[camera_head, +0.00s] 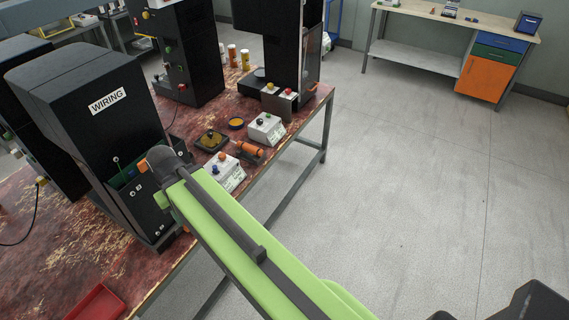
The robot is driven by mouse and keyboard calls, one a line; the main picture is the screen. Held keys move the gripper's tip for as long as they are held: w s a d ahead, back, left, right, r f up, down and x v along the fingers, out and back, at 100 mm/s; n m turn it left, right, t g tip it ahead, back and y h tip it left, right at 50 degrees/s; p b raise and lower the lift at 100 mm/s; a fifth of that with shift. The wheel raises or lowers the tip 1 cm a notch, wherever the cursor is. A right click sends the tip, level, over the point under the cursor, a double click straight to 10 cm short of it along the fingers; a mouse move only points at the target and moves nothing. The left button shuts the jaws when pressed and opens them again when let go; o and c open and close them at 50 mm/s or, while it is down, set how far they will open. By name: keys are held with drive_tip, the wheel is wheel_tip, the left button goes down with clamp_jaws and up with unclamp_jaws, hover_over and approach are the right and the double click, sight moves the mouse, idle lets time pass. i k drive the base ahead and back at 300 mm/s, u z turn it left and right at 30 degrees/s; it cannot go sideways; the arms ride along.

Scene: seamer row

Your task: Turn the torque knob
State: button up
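No knob carries a label I can read as torque, so I cannot tell which is the torque knob. A white control box (224,172) on the bench has an orange knob (222,156) on top.
The worn red bench (78,241) holds more black machines, a dark tray (211,141), an orange-handled tool (249,149), several bottles and a red bin (97,304). A workbench with an orange cabinet (484,80) stands at the back right. The grey floor (410,170) between is clear.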

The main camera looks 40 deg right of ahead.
sight(222, 155)
drive_tip(key=z, duration=1.95)
drive_tip(key=k, duration=1.1)
drive_tip(key=u, duration=1)
drive_tip(key=i, duration=1)
drive_tip(key=z, duration=0.05)
